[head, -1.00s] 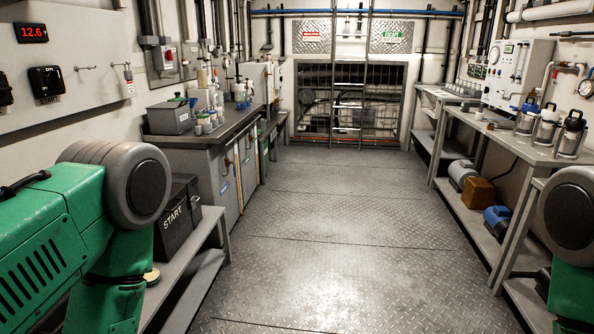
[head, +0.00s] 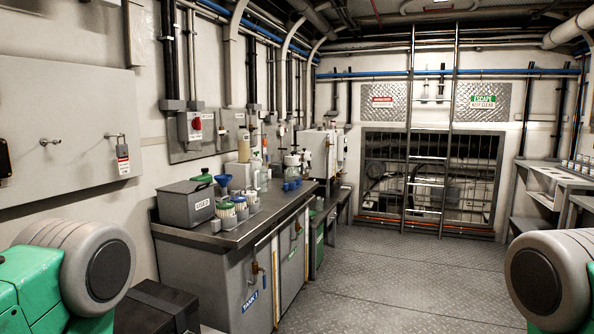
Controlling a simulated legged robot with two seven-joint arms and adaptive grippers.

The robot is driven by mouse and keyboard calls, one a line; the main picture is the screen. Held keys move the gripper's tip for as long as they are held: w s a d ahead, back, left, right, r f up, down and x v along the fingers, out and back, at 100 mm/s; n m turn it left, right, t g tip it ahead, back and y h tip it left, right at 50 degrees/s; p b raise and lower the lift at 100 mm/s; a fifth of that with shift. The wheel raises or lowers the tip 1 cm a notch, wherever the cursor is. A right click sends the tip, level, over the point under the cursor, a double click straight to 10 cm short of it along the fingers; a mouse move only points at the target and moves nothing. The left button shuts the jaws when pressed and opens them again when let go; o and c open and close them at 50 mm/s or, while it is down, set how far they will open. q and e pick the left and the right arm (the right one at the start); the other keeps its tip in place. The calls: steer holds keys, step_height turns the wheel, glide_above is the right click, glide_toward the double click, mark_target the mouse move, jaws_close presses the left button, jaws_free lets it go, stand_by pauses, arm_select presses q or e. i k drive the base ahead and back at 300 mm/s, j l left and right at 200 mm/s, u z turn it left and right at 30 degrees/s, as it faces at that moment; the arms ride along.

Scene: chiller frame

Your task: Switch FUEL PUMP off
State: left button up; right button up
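I see no label reading FUEL PUMP in the head view. A grey switch box (head: 196,127) with a red knob hangs on the left wall, with a small tag too small to read. A dark device is cut off at the left edge of that panel. Parts of my green and grey arms show at the lower left and lower right. Neither gripper is in view.
A workbench (head: 175,237) on the left carries a grey bin (head: 187,204), bottles and jars. A ladder (head: 411,140) stands before a mesh barrier at the far end. A bench (head: 556,180) stands at the right. The metal floor (head: 390,285) between is clear.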

mark_target(196, 124)
steer(key=i+l+u, duration=0.15)
steer(key=i+u, duration=0.3)
steer(key=i+l+u, duration=0.45)
steer(key=i+l+z, duration=0.2)
steer(key=i+l, duration=0.35)
steer(key=i+l+z, duration=0.2)
steer(key=i+l, duration=0.25)
steer(key=i, duration=0.15)
